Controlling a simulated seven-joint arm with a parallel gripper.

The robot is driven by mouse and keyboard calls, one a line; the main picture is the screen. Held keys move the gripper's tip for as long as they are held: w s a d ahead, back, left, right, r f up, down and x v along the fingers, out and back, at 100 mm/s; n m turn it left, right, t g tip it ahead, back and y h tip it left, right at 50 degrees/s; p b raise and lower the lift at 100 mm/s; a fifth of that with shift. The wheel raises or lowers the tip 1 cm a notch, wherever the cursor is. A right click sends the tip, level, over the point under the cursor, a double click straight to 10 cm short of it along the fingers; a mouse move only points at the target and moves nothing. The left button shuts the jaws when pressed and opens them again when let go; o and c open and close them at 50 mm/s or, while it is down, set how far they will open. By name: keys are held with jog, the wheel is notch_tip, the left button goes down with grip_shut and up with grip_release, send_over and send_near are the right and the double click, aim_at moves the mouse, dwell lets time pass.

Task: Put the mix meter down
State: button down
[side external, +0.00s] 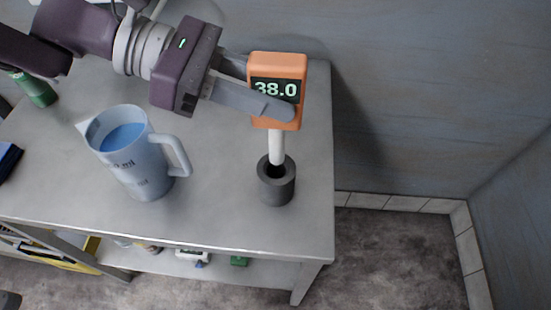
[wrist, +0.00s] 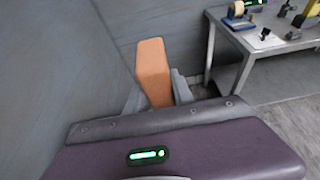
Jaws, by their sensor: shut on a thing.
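The mix meter (side external: 277,85) is an orange box with a display reading 38.0 and a pale probe pointing down. My gripper (side external: 265,100) is shut on its orange body and holds it upright. In the wrist view the meter's orange side (wrist: 153,70) shows between the fingers.
A clear measuring jug (side external: 138,160) with blue liquid stands left of the holder on the metal table (side external: 220,215). A green bottle (side external: 37,90) is at the far left. The table's right edge is close to the holder. A wall stands behind.

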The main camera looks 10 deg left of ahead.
aim_at(272, 144)
notch_tip(272, 144, down, 10)
jog(key=shift+r, duration=0.2)
jog(key=shift+f, duration=0.15)
jog(key=c, duration=1.1)
grip_release()
